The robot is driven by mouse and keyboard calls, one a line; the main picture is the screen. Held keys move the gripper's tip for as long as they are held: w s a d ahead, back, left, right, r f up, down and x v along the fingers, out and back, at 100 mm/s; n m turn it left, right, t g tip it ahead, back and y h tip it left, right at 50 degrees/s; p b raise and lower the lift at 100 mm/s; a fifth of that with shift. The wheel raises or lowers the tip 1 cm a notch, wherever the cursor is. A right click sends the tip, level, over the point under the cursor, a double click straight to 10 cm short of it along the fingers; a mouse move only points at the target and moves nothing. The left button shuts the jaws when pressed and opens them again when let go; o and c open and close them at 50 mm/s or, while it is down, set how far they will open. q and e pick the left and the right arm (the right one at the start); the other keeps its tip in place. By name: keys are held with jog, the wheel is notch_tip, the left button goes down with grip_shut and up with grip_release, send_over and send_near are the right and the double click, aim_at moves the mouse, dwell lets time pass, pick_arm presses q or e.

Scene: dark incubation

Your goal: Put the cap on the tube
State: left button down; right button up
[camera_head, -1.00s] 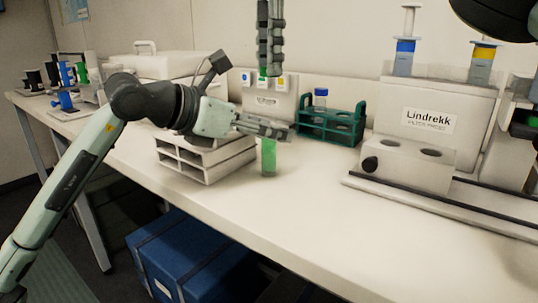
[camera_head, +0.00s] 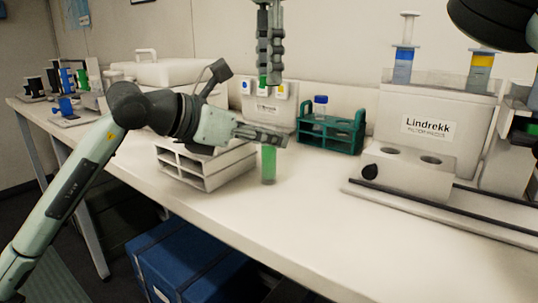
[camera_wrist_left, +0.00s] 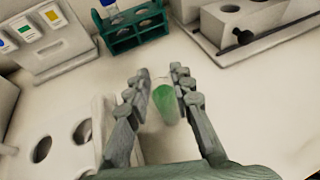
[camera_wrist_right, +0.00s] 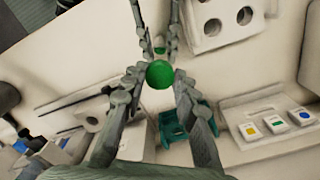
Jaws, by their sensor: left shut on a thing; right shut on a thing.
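My left gripper (camera_head: 280,138) is shut on the clear tube (camera_head: 269,167), which holds green liquid. The tube is upright in the air above the bench, near its front edge. In the left wrist view the tube (camera_wrist_left: 166,104) sits between the fingertips. My right gripper (camera_head: 268,80) points down above the left gripper, shut on the green cap (camera_head: 263,81). In the right wrist view the round cap (camera_wrist_right: 160,74) is between the fingertips, with the left gripper's fingers and a bit of green beyond it. A gap separates cap and tube.
A white rack with holes (camera_head: 205,173) stands close behind and left of the tube. A green rack (camera_head: 330,140) with a blue-capped bottle (camera_head: 320,104) is to the right. The Lindrekk box (camera_head: 430,108) is farther right. The bench front is clear.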

send_over(268, 124)
jog(key=shift+f, duration=2.45)
jog(key=shift+f, duration=0.85)
jog(key=shift+f, duration=0.55)
jog(key=shift+s+f, duration=0.1)
jog(key=shift+f, duration=0.3)
jog(key=shift+r, duration=0.1)
jog(key=shift+r, duration=0.3)
jog(key=shift+c, duration=0.4)
jog(key=shift+r, duration=0.4)
